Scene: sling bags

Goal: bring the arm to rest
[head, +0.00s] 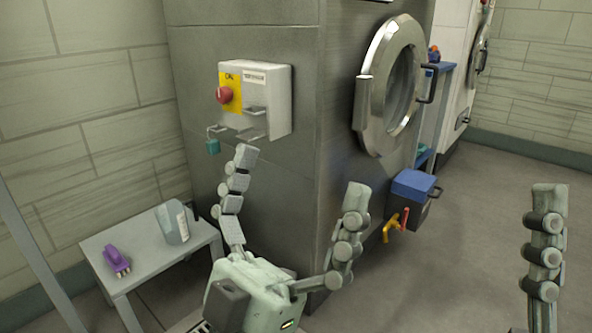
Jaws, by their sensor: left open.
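My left gripper (300,176) is in the lower middle of the head view. Its two jointed fingers are spread wide and point up, with nothing between them. It appears in front of the dark machine's corner, below the wall-type control box (268,100); I cannot tell the exact gap to the machine. A single jointed finger of my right gripper (548,195) shows at the lower right, over the floor. The rest of that gripper is cut off by the frame.
The control box has a red button (224,96) and a small teal padlock (212,146) at its lower left. A small table (150,265) at left holds a purple object (117,261) and a clear container (173,222). A blue-lidded box (412,187) juts from the machine. Floor at right is clear.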

